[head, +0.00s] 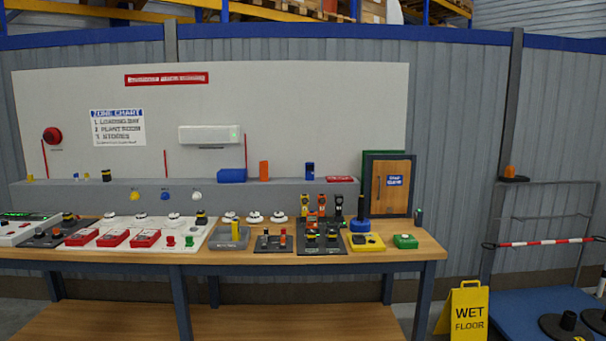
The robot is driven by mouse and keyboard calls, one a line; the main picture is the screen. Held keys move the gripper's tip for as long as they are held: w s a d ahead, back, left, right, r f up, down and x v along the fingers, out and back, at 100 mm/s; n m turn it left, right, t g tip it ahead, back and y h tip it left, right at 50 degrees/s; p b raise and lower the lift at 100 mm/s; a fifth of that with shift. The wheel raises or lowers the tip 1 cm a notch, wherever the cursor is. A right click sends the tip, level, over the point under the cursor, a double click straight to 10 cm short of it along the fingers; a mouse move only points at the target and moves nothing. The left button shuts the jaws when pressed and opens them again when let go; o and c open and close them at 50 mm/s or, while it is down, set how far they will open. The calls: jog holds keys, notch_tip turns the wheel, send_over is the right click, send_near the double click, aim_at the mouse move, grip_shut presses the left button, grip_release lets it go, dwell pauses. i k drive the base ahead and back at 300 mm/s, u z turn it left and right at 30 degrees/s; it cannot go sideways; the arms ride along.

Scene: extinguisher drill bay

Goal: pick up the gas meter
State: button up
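I cannot tell for certain which thing is the gas meter. Several small handheld devices stand upright near the right end of the bench: an orange and dark one (309,204), another orange one beside it (322,204), and a black one (339,205). A dark tray (335,250) with small items lies in front of them. A flat yellow box with dark parts (366,242) lies to the right, and a green box (405,241) lies further right. My gripper is not in view.
The wooden bench (425,246) runs along the wall. Red boxes (114,238) and white detectors (278,216) crowd its left and middle. A blue-based item (359,225) stands behind the yellow box. A yellow wet-floor sign (464,310) stands on the floor right of the bench.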

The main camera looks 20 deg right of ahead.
aim_at(309, 165)
jog(key=z, duration=0.05)
jog(key=i, duration=1)
jog(key=u, duration=0.05)
